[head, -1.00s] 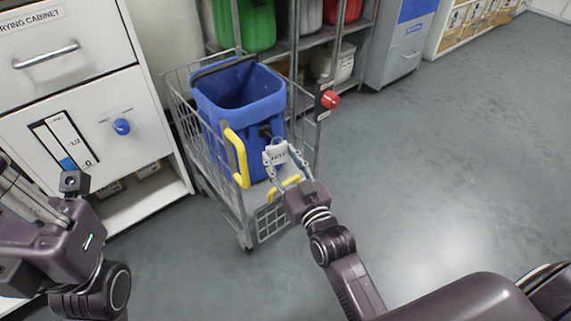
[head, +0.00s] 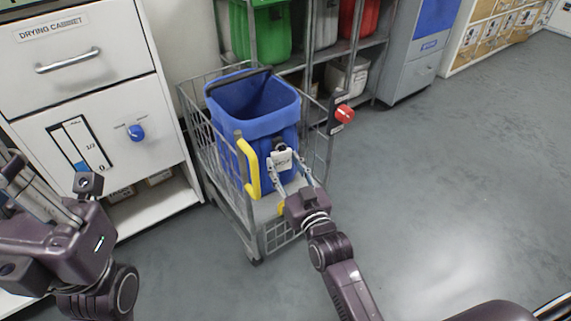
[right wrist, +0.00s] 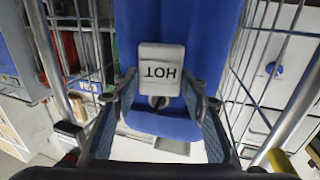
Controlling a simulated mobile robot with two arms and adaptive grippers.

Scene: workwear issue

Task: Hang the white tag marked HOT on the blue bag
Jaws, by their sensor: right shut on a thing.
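The blue bag (head: 262,124) stands open-topped in a wire cart, with a dark fitting (head: 280,146) on its front. The white tag (head: 281,160) is in front of the bag, just below that fitting. In the right wrist view the tag (right wrist: 162,60) reads HOT upside down, against the blue bag (right wrist: 205,30). My right gripper (head: 284,167) is shut on the tag, one finger at each side. I cannot tell whether the tag touches the bag or its fitting. My left gripper (head: 22,182) is at the left edge, away from the bag; its fingertips are not clear.
The wire cart (head: 240,232) has a yellow handle (head: 248,168) close left of my right gripper and a red knob (head: 345,114) at its right post. A white drying cabinet (head: 85,95) stands left, shelves with coloured bins behind. The floor (head: 450,170) on the right is clear.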

